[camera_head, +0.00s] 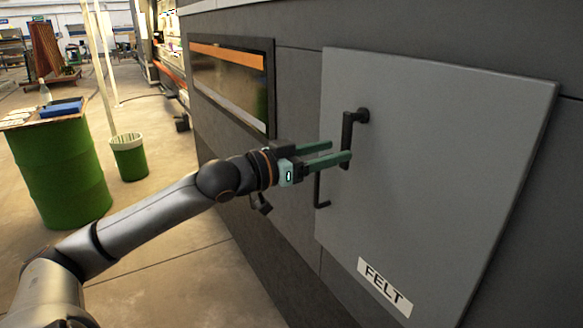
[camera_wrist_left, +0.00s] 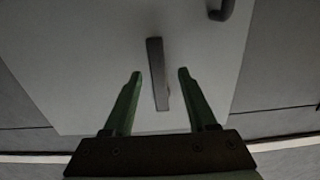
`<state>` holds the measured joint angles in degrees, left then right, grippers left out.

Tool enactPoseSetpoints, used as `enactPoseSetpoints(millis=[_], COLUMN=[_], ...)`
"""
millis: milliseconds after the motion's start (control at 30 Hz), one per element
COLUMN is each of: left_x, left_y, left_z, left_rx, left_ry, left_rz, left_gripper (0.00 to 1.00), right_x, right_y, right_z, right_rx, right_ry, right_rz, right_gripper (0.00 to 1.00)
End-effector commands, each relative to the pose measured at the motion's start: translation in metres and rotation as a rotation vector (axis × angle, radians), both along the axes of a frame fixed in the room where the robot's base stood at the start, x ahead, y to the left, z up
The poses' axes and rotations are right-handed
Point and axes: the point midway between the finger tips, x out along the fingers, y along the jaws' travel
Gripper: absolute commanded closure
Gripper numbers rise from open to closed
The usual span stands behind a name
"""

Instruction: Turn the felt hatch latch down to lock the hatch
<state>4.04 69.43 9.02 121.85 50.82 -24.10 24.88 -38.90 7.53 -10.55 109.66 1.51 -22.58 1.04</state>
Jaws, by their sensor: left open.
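The grey felt hatch (camera_head: 440,130) is flat in the machine's front and carries a white "FELT" label (camera_head: 385,286). A dark latch handle (camera_head: 348,130) stands out from it, with its mount at the top and its bar hanging down. My left gripper (camera_head: 341,152) is open at the bar's lower part. Its near green finger covers part of the bar in the head view. In the left wrist view a bar (camera_wrist_left: 157,70) lies between the two spread fingers (camera_wrist_left: 159,74), with gaps on both sides. Contact is not visible. My right gripper is not in view.
A thin dark hooked rod (camera_head: 319,190) sits below the gripper, partly hidden by it. A window (camera_head: 232,85) is left of the hatch. A green drum (camera_head: 62,170) and bin (camera_head: 129,158) stand on the floor.

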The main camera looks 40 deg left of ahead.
Motion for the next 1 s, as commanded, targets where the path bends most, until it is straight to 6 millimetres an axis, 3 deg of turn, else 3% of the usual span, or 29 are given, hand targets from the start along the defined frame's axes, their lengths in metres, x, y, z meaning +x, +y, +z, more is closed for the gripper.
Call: enactPoseSetpoints(millis=[467,1000], left_x=[-0.034,-0.080], left_y=[0.009,0.024], left_z=[-0.003,0.000], left_rx=[0.002,0.001], left_ry=[0.005,0.002], left_rz=[-0.004,-0.003], left_gripper=[0.43,0.43], right_x=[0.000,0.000], right_y=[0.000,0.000], right_z=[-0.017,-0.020], right_rx=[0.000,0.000], right_ry=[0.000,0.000], right_rz=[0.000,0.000], right_gripper=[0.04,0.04])
